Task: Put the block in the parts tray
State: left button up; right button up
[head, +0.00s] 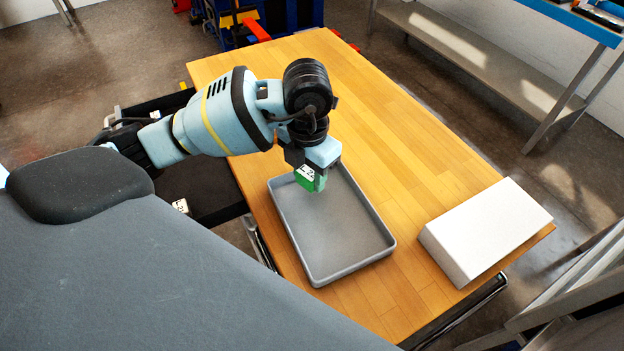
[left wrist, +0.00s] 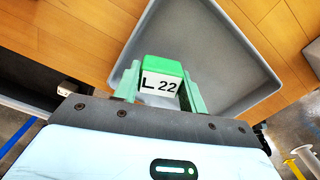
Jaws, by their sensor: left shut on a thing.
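A green block (head: 308,178) with a white label is held in my left gripper (head: 311,174). In the left wrist view the block (left wrist: 161,66) shows a label reading "L 22", between the two green fingers of the gripper (left wrist: 160,85). The grey parts tray (head: 380,262) lies on the wooden table and looks empty. The block is over the far part of the tray in the head view; its height above the floor of the tray is hard to tell. The tray also shows in the left wrist view (left wrist: 215,50) behind the block. My right gripper is not in view.
A white box (head: 485,232) stands on the wooden table (head: 420,150) to the right of the tray. The table top beyond the tray is clear. A metal shelf bench (head: 470,50) stands at the back right.

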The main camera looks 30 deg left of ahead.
aim_at(312, 182)
pick_arm(q)
jog(key=shift+w, duration=0.1)
jog(key=shift+w+d, duration=0.2)
jog(key=shift+w, duration=0.15)
jog(key=shift+s+f, duration=0.1)
jog(key=shift+f, duration=1.65)
jog(key=shift+f, duration=0.2)
jog(key=o, duration=0.7)
notch_tip(312, 182, up, 12)
jog(key=shift+r+p, duration=0.2)
jog(key=shift+p, duration=0.3)
